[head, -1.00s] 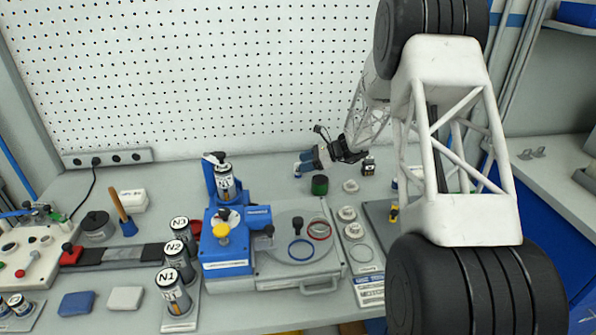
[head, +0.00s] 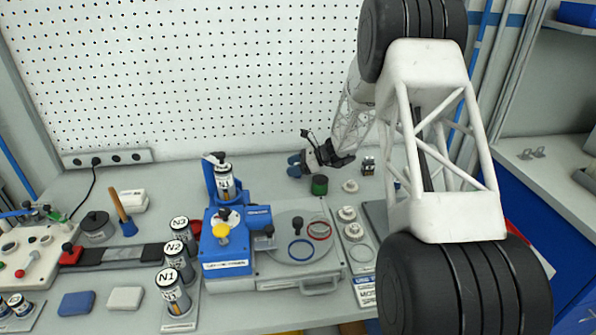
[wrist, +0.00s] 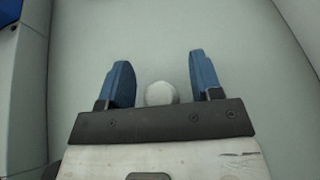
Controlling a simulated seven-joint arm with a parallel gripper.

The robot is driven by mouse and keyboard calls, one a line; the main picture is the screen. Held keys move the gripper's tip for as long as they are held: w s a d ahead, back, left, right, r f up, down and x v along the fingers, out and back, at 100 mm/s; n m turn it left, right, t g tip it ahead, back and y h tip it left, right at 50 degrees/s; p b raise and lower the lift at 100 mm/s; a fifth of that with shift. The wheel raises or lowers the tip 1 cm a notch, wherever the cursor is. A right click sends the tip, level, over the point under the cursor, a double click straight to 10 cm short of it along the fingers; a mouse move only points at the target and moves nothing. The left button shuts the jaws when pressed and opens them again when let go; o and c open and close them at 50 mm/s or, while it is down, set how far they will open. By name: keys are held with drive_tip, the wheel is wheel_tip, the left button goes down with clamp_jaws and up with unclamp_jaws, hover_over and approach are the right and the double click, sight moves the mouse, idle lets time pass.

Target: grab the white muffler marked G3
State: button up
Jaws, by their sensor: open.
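No G3 mark can be read in either view, so I cannot tell which thing is the white muffler. In the wrist view a pale round thing (wrist: 161,93) shows between the two blue fingers of my gripper (wrist: 160,80); I cannot tell whether it is a muffler or how far below it lies. In the head view my gripper (head: 300,163) is near the back of the bench, open, just behind and left of a dark cylinder with a green top (head: 320,185). Small white round parts stand to its right (head: 350,186) and in front (head: 347,213).
A blue fixture (head: 227,240) holds a labelled canister. A grey plate with a red ring (head: 319,230) and a blue ring (head: 301,250) lies beside it. Canisters N1 (head: 174,292), N2 (head: 179,262) and N3 (head: 181,234) stand left. The pegboard (head: 200,80) rises behind.

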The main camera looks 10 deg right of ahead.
drive_tip(key=shift+c, duration=0.2)
drive_tip(key=c, duration=1)
drive_tip(key=shift+o, duration=0.2)
drive_tip(key=shift+r, duration=0.1)
wheel_tip(320, 180, up, 10)
idle(0.3)
